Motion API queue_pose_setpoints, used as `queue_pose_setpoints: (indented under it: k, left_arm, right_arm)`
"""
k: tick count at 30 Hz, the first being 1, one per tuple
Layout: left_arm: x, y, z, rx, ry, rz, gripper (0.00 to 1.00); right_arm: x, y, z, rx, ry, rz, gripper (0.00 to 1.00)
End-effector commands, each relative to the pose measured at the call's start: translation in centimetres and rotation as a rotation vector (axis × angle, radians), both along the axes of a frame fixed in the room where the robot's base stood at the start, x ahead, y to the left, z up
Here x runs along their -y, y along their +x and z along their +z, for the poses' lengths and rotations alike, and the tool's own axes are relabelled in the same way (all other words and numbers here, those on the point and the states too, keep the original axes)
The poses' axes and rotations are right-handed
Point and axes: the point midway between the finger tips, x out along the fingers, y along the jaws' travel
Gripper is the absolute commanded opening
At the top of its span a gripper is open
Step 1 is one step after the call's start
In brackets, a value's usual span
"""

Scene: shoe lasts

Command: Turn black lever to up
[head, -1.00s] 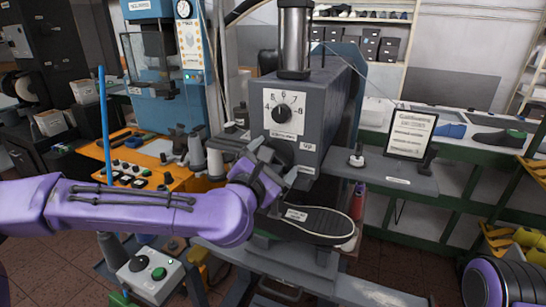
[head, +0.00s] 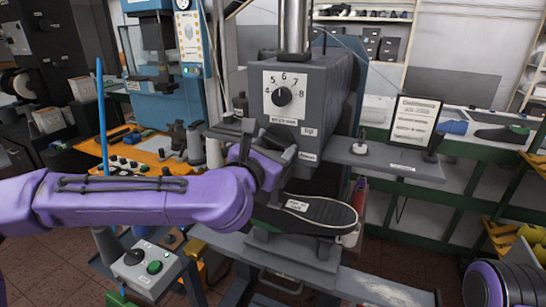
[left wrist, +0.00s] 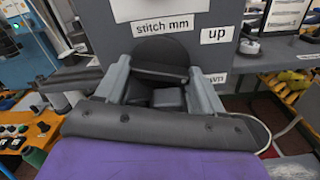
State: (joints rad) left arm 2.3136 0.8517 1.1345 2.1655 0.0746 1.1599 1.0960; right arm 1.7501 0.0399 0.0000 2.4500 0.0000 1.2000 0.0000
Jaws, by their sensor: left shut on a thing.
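My left gripper (head: 268,152) is at the front of the grey stitching machine (head: 325,95), below its numbered dial. In the left wrist view its two grey fingers stand on either side of the black lever (left wrist: 168,98), and it is shut on the lever. A dark round hub (left wrist: 165,52) shows behind the lever. The "up" label (left wrist: 217,34) is to the upper right of the lever. A lower label (left wrist: 217,78), partly hidden by the right finger, also shows in the head view (head: 307,156). The lever's exact angle is hard to tell. My right gripper is not in view.
A dark shoe (head: 310,213) rests on the machine's support just below my gripper. A grey side shelf (head: 385,165) with a framed sign (head: 415,122) is at right. A control box (head: 145,264) with buttons stands at lower left.

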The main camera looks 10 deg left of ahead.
Motion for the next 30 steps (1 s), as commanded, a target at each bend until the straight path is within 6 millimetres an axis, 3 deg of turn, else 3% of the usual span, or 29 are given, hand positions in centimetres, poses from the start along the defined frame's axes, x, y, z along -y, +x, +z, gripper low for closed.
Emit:
queue_pose_setpoints:
  k: [1, 18, 30]
  left_arm:
    - [0.0, 0.0, -0.7, -0.006, -0.045, 0.0, 0.38]
    - [0.1, 0.0, -0.8, -0.109, -0.57, -0.001, 0.38]
    - [0.1, 0.0, -0.4, -0.162, -0.829, -0.001, 0.38]
  right_arm:
    - [0.0, 0.0, -1.4, 0.0, 0.0, 0.0, 0.43]
    - [0.0, 0.0, -9.4, 0.0, 0.0, 0.0, 0.43]
    - [0.0, 0.0, -13.4, 0.0, 0.0, 0.0, 0.43]
